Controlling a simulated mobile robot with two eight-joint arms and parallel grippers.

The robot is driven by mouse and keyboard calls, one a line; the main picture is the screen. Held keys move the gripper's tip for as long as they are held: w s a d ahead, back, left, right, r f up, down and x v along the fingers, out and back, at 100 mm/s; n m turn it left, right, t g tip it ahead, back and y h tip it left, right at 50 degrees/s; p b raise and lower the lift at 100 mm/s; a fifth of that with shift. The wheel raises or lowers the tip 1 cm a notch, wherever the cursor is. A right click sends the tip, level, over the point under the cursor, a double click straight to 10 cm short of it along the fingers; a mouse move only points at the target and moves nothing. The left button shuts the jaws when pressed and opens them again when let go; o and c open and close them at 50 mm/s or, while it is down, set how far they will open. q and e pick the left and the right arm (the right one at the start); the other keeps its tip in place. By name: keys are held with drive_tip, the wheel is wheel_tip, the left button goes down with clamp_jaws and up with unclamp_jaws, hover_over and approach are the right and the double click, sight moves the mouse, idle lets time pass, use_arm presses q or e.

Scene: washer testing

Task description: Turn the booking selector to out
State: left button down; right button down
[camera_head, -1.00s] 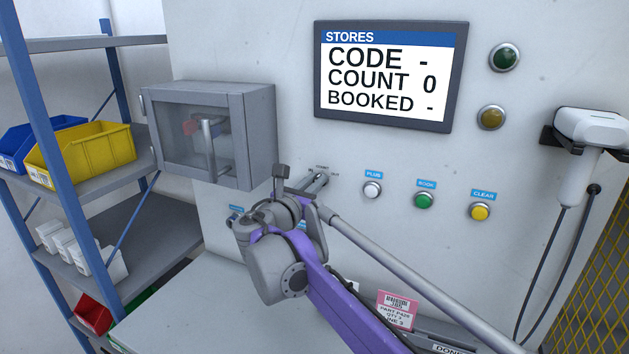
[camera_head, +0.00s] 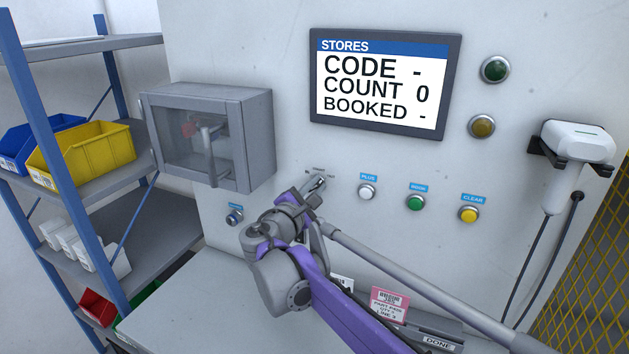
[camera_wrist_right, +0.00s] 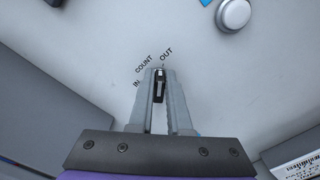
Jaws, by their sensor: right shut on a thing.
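The booking selector (camera_wrist_right: 159,88) is a small dark knob with a light pointer mark, on the grey panel under the labels IN, COUNT and OUT. In the right wrist view its mark points up toward the OUT label (camera_wrist_right: 166,54). My right gripper (camera_wrist_right: 158,92) is shut on the knob, one finger on each side. In the head view the right gripper (camera_head: 317,186) is at the panel below the screen, and the knob is mostly hidden by it. The screen (camera_head: 382,82) reads CODE -, COUNT 0, BOOKED -. My left gripper is not in view.
White PLUS (camera_head: 367,191), green BOOK (camera_head: 415,202) and yellow CLEAR (camera_head: 468,215) buttons sit right of the selector. A glass-fronted cabinet (camera_head: 255,130) juts out at upper left. A keyed switch (camera_head: 235,216) is lower left. A scanner (camera_head: 572,150) hangs at right.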

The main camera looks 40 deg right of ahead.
drive_tip(key=shift+f+m+p, duration=0.1)
drive_tip(key=shift+m+p, duration=0.3)
drive_tip(key=shift+m, duration=0.6)
drive_tip(key=c, duration=0.9)
unclamp_jaws()
drive_tip(key=shift+o, duration=0.2)
drive_tip(key=shift+s, duration=0.1)
drive_tip(key=v, duration=1)
drive_tip(key=shift+s+a+b, duration=0.15)
drive_tip(key=shift+a+b, duration=0.2)
drive_tip(key=shift+b, duration=0.05)
